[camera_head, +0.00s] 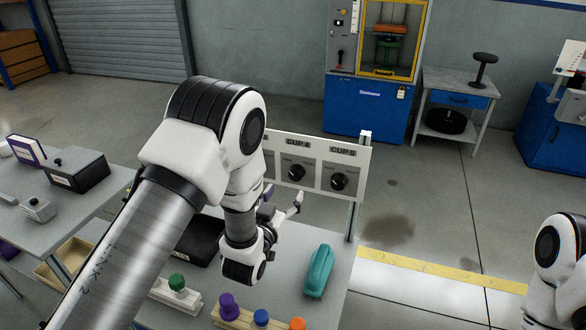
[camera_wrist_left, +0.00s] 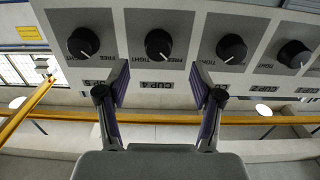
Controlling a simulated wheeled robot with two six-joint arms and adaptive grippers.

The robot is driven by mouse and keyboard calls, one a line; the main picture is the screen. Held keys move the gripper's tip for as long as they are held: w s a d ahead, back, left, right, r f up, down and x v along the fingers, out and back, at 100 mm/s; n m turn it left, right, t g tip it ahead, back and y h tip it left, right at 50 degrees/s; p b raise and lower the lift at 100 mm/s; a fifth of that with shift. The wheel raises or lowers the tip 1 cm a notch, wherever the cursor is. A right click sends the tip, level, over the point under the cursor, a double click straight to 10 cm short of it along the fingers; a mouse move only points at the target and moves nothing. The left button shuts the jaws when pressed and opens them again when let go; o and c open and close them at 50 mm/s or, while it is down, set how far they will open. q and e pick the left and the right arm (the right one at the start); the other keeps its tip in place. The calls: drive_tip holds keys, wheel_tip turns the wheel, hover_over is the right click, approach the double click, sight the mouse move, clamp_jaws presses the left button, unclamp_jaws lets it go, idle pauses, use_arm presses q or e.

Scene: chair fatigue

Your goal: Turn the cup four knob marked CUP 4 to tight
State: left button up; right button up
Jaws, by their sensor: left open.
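The knob panel (camera_head: 318,150) stands at the back of the table, with labels CUP 4 and CUP 5 readable. The CUP 4 knob (camera_head: 296,172) is round and black, with FREE and TIGHT marks beside it. In the upside-down left wrist view, the CUP 4 knob (camera_wrist_left: 158,43) lies ahead, between the lines of the fingers. My right gripper is out of view.
The CUP 5 knob (camera_head: 339,181) is beside CUP 4, and other knobs (camera_wrist_left: 231,48) continue along the panel. A teal object (camera_head: 318,271) and coloured knobbed pieces (camera_head: 261,317) are on the table below my arm. A side table with a dark box (camera_head: 76,171) is left.

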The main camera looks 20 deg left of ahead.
sight(294, 177)
use_arm(q)
drive_tip(key=w+p, duration=0.1)
drive_tip(key=w, duration=0.6)
drive_tip(key=shift+d+r, duration=0.1)
drive_tip(key=shift+d, duration=0.05)
drive_tip(key=shift+s+r, duration=0.15)
drive_tip(key=shift+s, duration=0.05)
drive_tip(key=c, duration=1.1)
